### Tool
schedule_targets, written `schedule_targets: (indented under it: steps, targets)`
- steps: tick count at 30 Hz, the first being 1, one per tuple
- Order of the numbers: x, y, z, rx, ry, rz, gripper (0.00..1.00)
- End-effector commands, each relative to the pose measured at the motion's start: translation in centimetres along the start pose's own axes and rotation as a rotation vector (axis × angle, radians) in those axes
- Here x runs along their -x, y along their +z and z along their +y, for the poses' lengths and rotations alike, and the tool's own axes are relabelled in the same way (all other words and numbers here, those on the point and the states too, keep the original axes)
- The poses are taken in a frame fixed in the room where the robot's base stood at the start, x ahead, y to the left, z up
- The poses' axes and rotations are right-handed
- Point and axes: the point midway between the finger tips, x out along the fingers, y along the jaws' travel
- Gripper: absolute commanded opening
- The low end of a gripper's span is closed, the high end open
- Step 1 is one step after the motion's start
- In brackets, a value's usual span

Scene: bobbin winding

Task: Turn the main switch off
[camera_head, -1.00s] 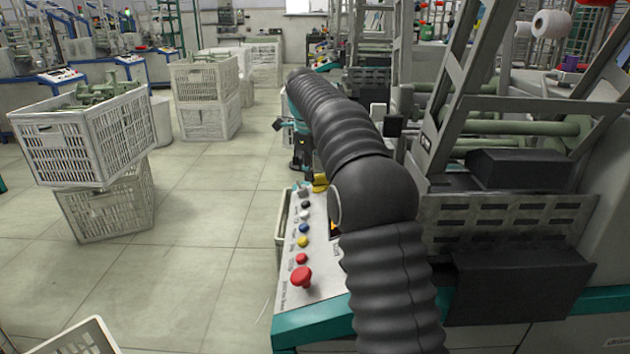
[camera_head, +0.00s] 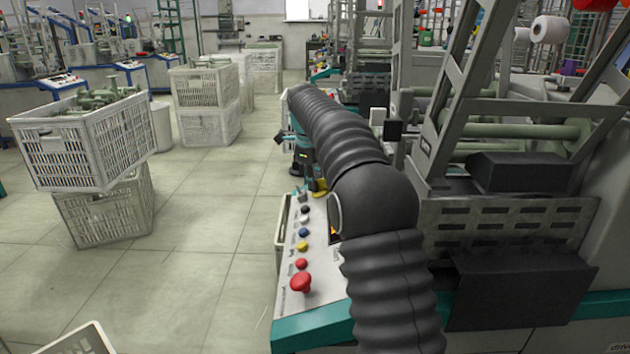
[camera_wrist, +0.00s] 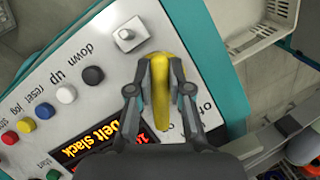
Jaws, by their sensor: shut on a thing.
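The main switch has a long yellow handle (camera_wrist: 160,88) on the pale control panel, beside printed lettering that my finger partly covers. My gripper (camera_wrist: 160,72) is shut on this handle, one dark finger on each side of it. In the wrist view the handle points nearly straight up and down the picture, with a slight tilt. In the head view a bit of the yellow handle (camera_head: 320,187) shows at the far end of the control panel (camera_head: 322,283). My black ribbed arm hides part of the panel there.
A grey knob (camera_wrist: 127,34) sits close to the handle. Black, white, blue, yellow and red buttons line the panel, with a large red mushroom button (camera_head: 300,282) at its near end. A lit display (camera_wrist: 100,140) lies beside my gripper. Stacked crates (camera_head: 85,140) stand left; the floor between is clear.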

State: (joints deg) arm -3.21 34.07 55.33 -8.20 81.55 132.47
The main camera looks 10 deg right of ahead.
Motion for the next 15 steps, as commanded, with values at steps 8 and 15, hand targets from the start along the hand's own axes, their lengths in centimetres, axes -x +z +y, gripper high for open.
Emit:
schedule_targets:
  steps: [8, 15]
  targets:
    - [0.5, -0.01, -0.05, 0.074, 0.033, 0.002, 0.0]
    - [0.63, 0.02, -0.03, 0.239, 0.101, 0.002, 0.0]
